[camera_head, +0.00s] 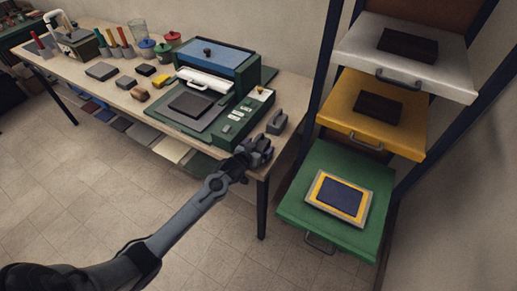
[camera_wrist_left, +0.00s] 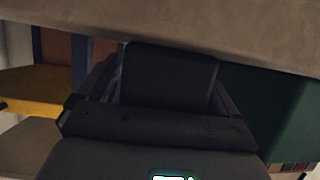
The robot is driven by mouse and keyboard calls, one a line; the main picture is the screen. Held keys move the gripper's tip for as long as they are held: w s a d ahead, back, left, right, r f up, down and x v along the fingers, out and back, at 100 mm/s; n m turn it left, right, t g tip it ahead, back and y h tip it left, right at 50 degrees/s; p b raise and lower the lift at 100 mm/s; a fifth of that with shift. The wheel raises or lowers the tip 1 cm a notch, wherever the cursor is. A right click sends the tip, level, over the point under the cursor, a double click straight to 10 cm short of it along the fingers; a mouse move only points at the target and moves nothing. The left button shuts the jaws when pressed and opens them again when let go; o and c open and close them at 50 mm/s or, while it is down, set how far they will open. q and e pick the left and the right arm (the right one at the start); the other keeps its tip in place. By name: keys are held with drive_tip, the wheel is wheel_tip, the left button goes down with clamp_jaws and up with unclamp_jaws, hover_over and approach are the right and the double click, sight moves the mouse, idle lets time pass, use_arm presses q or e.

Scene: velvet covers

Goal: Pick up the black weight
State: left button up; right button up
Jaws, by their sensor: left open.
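The black weight (camera_head: 277,122), a dark grey block with a raised top, stands on the right end of the workbench (camera_head: 286,97). My left gripper (camera_head: 258,147) is at the bench's front right corner, just in front and to the left of the weight. In the left wrist view a dark block, which looks like the weight (camera_wrist_left: 170,75), sits in front of the palm between the open fingers of the left gripper (camera_wrist_left: 165,90). I cannot tell whether the fingers touch it. My right gripper is not in view.
A green and blue press (camera_head: 215,62) with a dark plate (camera_head: 190,104) stands left of the weight. At right, a rack has white (camera_head: 350,48), yellow (camera_head: 338,105) and green (camera_head: 300,190) drawers pulled out. Small blocks and jars stand further left on the bench.

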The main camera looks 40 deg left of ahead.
use_arm(q)
clamp_jaws()
drive_tip(key=shift+r, duration=0.25)
idle(0.4)
